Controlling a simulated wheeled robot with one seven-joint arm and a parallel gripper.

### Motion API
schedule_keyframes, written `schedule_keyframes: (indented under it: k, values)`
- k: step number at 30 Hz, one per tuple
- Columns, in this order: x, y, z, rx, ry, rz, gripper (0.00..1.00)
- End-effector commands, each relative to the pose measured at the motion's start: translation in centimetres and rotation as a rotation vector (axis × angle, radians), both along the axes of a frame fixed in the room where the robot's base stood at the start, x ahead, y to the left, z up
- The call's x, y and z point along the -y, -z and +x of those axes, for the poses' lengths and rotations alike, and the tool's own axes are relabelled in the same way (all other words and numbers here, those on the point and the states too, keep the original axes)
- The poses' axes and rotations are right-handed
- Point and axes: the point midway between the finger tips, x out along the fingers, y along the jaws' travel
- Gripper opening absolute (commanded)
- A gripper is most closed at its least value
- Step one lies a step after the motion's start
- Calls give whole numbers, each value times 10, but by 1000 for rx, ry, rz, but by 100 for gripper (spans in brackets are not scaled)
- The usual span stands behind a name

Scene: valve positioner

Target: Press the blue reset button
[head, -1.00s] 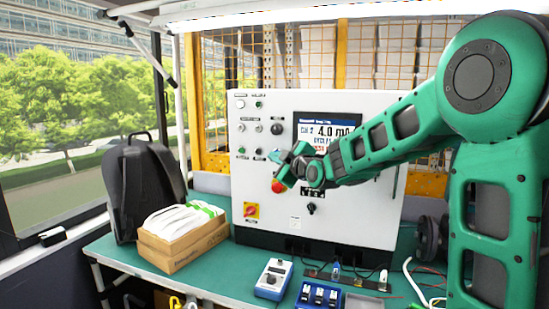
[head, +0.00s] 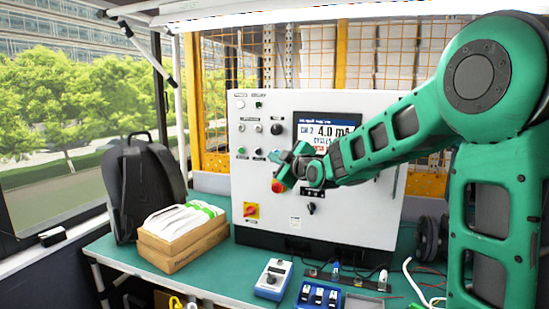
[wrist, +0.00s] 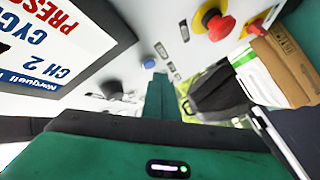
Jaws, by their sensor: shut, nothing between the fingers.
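The blue button (wrist: 149,64) shows in the wrist view as a small round cap on the pale panel, just past the tip of my fingers and slightly left of it. My gripper (wrist: 160,76) is shut and empty and points at the panel. The picture does not settle whether the tip touches the button. In the head view my gripper (head: 291,157) is in front of the middle of the white control cabinet (head: 262,232), left of its screen. I cannot pick out the blue button in the head view; the gripper may cover it.
The red emergency stop (head: 278,186) is just below my gripper. A red-yellow switch (head: 251,211) is lower left. A black knob (head: 277,129) is above, the screen (head: 330,122) to the right. A cardboard box (head: 185,248) and backpack (head: 146,185) stand on the left.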

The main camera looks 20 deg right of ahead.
Motion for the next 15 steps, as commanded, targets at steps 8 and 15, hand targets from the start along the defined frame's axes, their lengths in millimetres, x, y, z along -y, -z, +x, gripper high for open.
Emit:
schedule_keyframes:
  k: [8, 15]
  values:
    - [4, -1, 4, -1, 1, 1, 0]
    - [6, -1, 5, 0, 0, 1, 0]
